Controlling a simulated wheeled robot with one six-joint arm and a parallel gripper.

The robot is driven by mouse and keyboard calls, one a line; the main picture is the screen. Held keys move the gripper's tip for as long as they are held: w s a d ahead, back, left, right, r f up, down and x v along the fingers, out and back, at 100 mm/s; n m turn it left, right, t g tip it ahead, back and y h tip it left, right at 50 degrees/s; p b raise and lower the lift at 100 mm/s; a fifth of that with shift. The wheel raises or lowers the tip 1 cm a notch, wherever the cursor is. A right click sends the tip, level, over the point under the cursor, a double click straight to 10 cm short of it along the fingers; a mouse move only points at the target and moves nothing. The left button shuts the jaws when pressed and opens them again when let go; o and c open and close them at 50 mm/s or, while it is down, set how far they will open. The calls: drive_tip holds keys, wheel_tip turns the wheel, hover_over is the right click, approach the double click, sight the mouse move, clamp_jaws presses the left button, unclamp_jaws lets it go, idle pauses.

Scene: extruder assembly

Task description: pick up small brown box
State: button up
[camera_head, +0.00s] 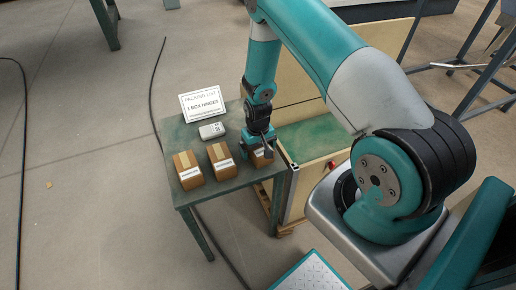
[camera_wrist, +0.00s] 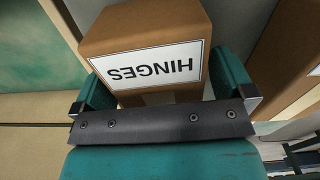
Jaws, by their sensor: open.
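Three small brown boxes stand in a row on a small green table (camera_head: 225,187): a left box (camera_head: 187,171), a middle box (camera_head: 221,161) and a right box (camera_head: 262,158). My gripper (camera_head: 262,148) is over the right box and partly hides it. In the wrist view the box labelled HINGES (camera_wrist: 150,30) sits between the two open fingers of my gripper (camera_wrist: 165,92), one finger on each side. I cannot tell whether the fingers touch it.
A white sign reading PACKING LIST, 1 BOX HINGES (camera_head: 202,103) stands at the table's back. A small grey device (camera_head: 211,131) lies in front of it. A wooden crate with a green inside (camera_head: 308,137) adjoins the table's right. Another brown box (camera_wrist: 292,65) is close beside my gripper.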

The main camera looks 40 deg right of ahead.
drive_tip(key=c, duration=1.1)
